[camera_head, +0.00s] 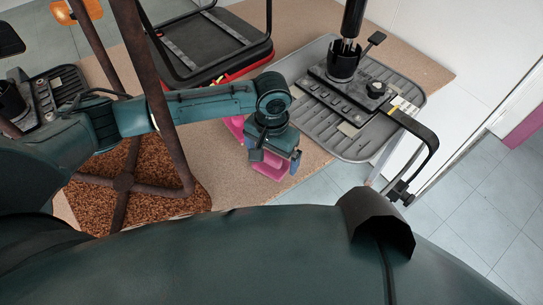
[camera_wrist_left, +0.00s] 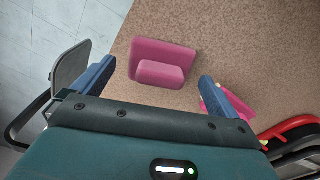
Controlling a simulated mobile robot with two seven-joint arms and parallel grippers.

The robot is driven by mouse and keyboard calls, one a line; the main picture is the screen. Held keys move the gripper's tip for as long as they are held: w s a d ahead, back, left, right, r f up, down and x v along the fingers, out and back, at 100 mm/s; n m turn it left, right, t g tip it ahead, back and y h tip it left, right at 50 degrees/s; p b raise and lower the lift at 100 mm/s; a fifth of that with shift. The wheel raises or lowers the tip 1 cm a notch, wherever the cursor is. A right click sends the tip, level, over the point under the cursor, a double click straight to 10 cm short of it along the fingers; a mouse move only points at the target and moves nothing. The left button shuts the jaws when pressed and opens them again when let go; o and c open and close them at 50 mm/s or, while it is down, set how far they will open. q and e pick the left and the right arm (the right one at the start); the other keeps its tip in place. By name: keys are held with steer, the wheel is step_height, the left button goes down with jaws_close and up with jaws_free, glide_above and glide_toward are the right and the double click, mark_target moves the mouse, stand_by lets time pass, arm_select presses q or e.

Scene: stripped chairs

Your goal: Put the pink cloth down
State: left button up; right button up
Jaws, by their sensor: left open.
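The pink cloth (camera_wrist_left: 162,50) shows in the left wrist view as a flat piece with a raised fold, on the speckled brown tabletop (camera_wrist_left: 235,40) close to its edge. In the head view, pink (camera_head: 268,168) shows under my left gripper (camera_head: 278,158), which partly hides it. My left gripper is open, its two blue fingers (camera_wrist_left: 155,82) apart on either side of the cloth, with no finger seen closed on it. A second pink thing (camera_wrist_left: 213,100) with a yellowish edge is partly behind the right-hand finger; it also shows in the head view (camera_head: 235,127). My right gripper is not in view.
A grey ribbed mat (camera_head: 355,145) with a black device (camera_head: 350,90) lies right of the gripper. A black and red chair frame (camera_head: 205,45) is behind. Rusty metal legs (camera_head: 150,70) cross my left arm on the left. Tiled floor lies beyond the table edge.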

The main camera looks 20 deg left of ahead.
mark_target(272, 155)
arm_select(q)
step_height(272, 155, up, 11)
steer(key=shift+f, duration=0.15)
stand_by(0.5)
